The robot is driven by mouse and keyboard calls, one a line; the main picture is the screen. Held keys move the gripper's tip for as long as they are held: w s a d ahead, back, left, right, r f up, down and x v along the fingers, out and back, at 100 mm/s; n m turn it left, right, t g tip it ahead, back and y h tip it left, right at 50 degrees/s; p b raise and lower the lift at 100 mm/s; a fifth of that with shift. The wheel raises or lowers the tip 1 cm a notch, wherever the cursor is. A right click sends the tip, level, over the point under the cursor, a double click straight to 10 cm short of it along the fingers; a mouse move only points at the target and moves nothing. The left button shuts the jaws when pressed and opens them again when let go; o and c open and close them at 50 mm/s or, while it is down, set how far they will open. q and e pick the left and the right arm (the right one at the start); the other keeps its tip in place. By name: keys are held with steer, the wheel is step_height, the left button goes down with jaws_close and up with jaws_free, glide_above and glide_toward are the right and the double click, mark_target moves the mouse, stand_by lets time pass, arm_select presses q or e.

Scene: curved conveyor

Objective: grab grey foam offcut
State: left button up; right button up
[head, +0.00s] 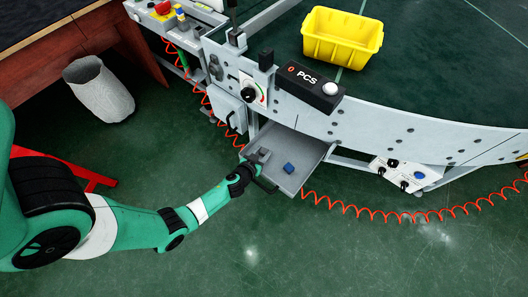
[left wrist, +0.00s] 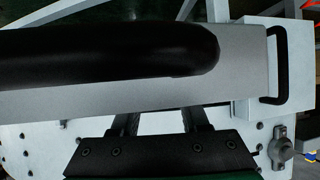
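My left gripper (head: 256,161) reaches over the front left part of an open grey drawer (head: 312,152) under the conveyor. A small grey shape (head: 264,152) shows at its fingertips; I cannot tell whether it is the grey foam offcut or part of the fingers. In the left wrist view, the two dark fingers of the left gripper (left wrist: 160,118) stand apart. Their tips are hidden behind the drawer's thick black handle (left wrist: 110,52) and grey front. What lies between the tips is hidden. My right gripper is not in view.
A yellow bin (head: 342,38) stands on the conveyor, behind the black PCS box (head: 309,86). A coiled red cable (head: 375,212) hangs below. A white waste bin (head: 99,90) stands on the floor, left.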

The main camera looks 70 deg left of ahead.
mark_target(262, 148)
arm_select(q)
jaws_close()
steer(key=shift+r, duration=0.1)
steer(key=shift+r+p, duration=0.25)
steer(key=shift+p, duration=0.05)
steer(key=r+p, duration=0.3)
steer(key=r, duration=0.1)
steer(key=shift+s+d, duration=0.2)
steer(key=shift+s, duration=0.05)
steer(key=p+v, duration=0.4)
steer(key=v, duration=1.2)
steer(key=shift+a+r+p, duration=0.2)
steer(key=shift+a+p, duration=0.05)
steer(key=shift+p, duration=0.15)
